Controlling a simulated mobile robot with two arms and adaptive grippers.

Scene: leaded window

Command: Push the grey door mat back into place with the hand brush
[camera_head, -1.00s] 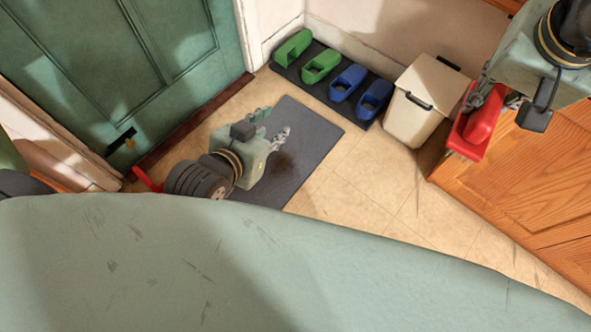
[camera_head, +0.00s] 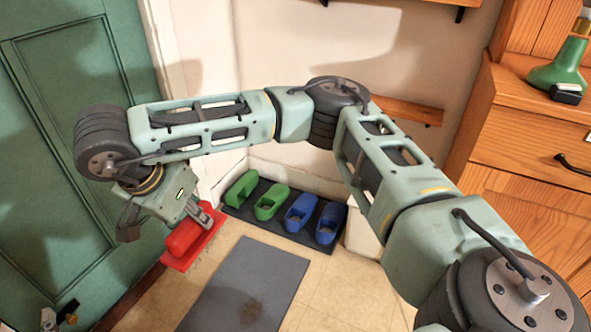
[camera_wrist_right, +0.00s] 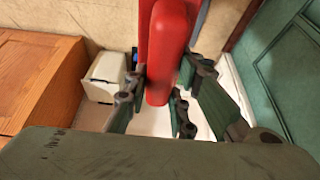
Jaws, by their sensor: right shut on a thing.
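The grey door mat (camera_head: 243,290) lies on the tiled floor in the lower middle of the head view. Its near end is cut off by the picture's edge. My right arm reaches across from the right, and my right gripper (camera_head: 203,216) is beside the green door. It is shut on the red hand brush (camera_head: 186,239), which is held left of the mat's far end, seemingly above the floor. In the right wrist view the brush (camera_wrist_right: 166,45) sits between the fingers (camera_wrist_right: 163,85); its bristles are hidden. I cannot make out my left gripper now.
A dark shoe tray (camera_head: 236,209) with green and blue clogs lies against the wall beyond the mat. A cream bin (camera_head: 362,236) is partly hidden behind my right arm. A wooden cabinet (camera_head: 520,150) stands at right. Bare tiles (camera_head: 335,290) lie right of the mat.

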